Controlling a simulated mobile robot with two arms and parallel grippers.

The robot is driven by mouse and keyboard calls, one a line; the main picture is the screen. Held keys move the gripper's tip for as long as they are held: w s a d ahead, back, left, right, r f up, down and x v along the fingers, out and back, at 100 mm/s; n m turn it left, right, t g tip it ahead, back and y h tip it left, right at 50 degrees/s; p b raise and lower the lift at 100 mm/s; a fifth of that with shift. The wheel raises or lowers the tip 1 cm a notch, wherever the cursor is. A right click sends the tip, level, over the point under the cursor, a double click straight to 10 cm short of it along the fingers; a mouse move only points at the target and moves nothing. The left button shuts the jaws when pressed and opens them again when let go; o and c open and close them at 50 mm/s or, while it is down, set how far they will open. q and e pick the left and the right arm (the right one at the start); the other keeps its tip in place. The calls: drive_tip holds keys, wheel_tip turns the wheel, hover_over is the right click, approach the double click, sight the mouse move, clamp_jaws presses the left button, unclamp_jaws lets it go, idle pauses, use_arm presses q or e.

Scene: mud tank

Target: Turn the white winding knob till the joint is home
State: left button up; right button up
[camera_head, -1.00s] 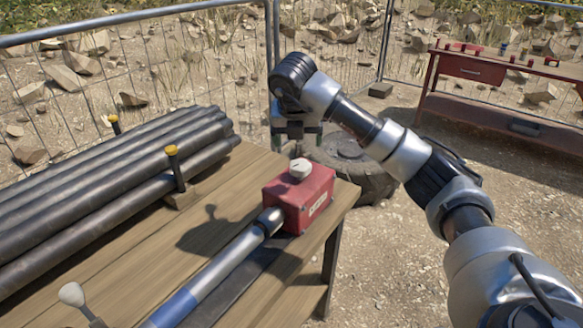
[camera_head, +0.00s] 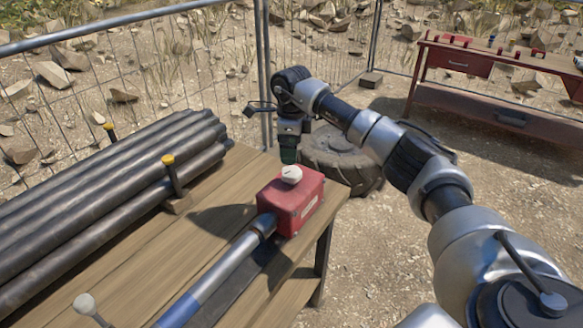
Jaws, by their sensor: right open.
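The white winding knob (camera_head: 291,174) sits on top of a red box (camera_head: 290,204) near the right end of the wooden bench. A metal rod (camera_head: 224,266) with a blue section runs from the box's near side toward the lower left. My right gripper (camera_head: 289,157) points down just above and behind the knob, open. I cannot tell whether its fingertips touch the knob. The joint's seating is too small to judge. My left gripper is out of view.
Several dark pipes (camera_head: 100,205) lie on the bench's left, held by yellow-capped posts (camera_head: 169,161). A white-knobbed lever (camera_head: 85,304) stands at lower left. A tyre (camera_head: 345,158) lies behind the bench. A red workbench (camera_head: 470,92) stands at the back right, and a wire fence (camera_head: 200,70) runs behind.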

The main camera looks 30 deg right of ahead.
sight(292, 170)
wheel_tip(292, 170, down, 8)
drive_tip(key=shift+r+p, duration=0.1)
drive_tip(key=shift+p, duration=0.5)
drive_tip(key=shift+c, duration=0.3)
drive_tip(key=c, duration=0.9)
drive_tip(key=shift+o, duration=0.2)
